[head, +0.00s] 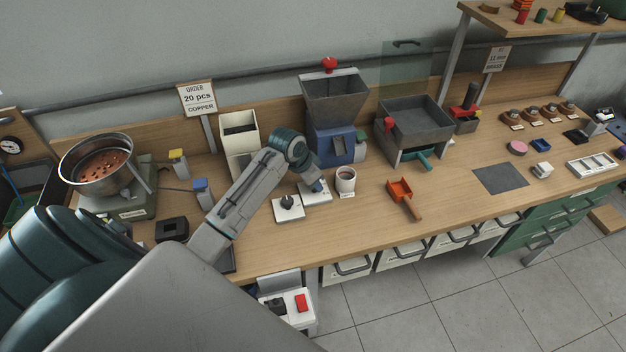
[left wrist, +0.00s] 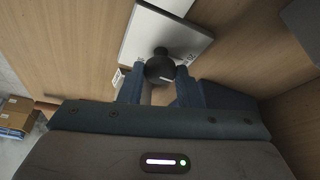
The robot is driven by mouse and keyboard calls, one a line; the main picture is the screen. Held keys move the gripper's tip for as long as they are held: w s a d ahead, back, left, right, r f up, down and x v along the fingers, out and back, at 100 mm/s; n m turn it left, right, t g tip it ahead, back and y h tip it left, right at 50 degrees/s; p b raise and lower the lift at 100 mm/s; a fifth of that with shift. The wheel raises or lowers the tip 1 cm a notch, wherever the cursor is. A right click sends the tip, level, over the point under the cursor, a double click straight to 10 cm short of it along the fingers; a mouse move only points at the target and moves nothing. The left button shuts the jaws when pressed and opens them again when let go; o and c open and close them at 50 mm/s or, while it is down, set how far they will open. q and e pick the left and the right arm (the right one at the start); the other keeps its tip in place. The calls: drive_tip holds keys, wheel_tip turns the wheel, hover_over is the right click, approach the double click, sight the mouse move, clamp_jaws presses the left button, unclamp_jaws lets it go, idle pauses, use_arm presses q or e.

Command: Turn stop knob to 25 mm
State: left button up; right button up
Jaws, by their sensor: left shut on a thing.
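My left gripper (head: 317,186) reaches down over a small white plate (head: 322,196) at the middle of the bench. In the left wrist view its two blue fingers (left wrist: 161,74) are shut on a black round knob (left wrist: 160,66) that stands on the white plate (left wrist: 142,35). In the head view the gripper hides this knob. A second white plate (head: 281,212) with a dark knob (head: 287,202) sits just left of the gripper. My right gripper is in neither view.
A white cup (head: 345,180) stands close to the right of the gripper. A blue machine with a grey hopper (head: 336,100) stands behind it. An orange scoop (head: 402,194) lies to the right. The bench front edge runs below, with drawers under it.

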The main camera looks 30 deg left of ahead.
use_arm(q)
drive_tip(key=shift+a+r+m+h+p, duration=0.1)
drive_tip(key=shift+m+h+p, duration=0.25)
drive_tip(key=shift+m, duration=0.55)
drive_tip(key=m, duration=0.2)
drive_tip(key=shift+w+m+g+h, duration=0.1)
drive_tip(key=shift+m+g+h, duration=0.25)
drive_tip(key=shift+m+g, duration=0.05)
drive_tip(key=m, duration=0.2)
drive_tip(key=shift+w+a+m+g+h, duration=0.1)
drive_tip(key=shift+m+g+h, duration=0.2)
drive_tip(key=shift+g+h, duration=0.1)
drive_tip(key=shift+w+m+g+b, duration=0.1)
drive_tip(key=shift+m+g+b, duration=0.7)
drive_tip(key=shift+m, duration=1.3)
drive_tip(key=o, duration=1)
drive_tip(key=shift+c, duration=0.2)
drive_tip(key=shift+h, duration=0.3)
